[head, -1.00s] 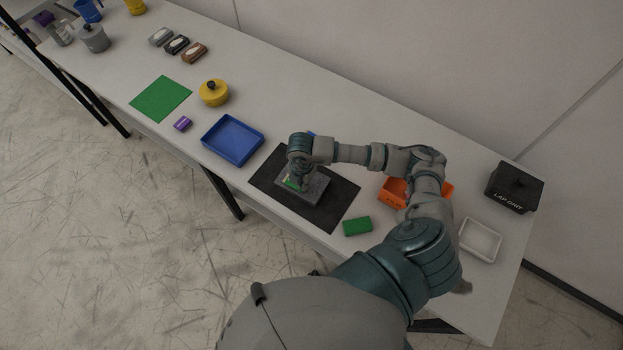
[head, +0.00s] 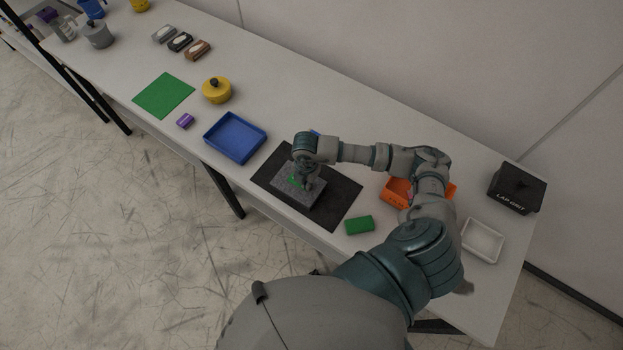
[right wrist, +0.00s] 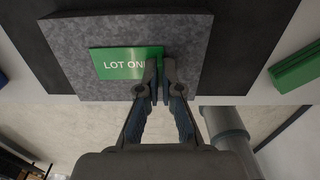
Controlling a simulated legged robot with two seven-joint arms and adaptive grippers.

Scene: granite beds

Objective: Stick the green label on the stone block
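The grey speckled stone block (head: 316,196) lies on the black mat (head: 344,203) near the table's front edge. In the right wrist view the block (right wrist: 105,92) fills the upper middle. The green label (right wrist: 113,63), with white lettering "LOT ON…", lies against the block's face, its right end hidden by my fingers. In the head view only a small part of the label (head: 293,181) shows. My right gripper (right wrist: 161,72) has its fingertips together over the label's right end, at the block. I cannot tell whether they touch or pinch it. My left gripper is not in view.
A blue tray (head: 262,134) stands left of the mat. A green block (head: 359,225), an orange bin (head: 393,192), a white tray (head: 483,240) and a black box (head: 516,188) stand to the right. A yellow lidded pot (head: 216,90) and green sheet (head: 163,95) lie farther left.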

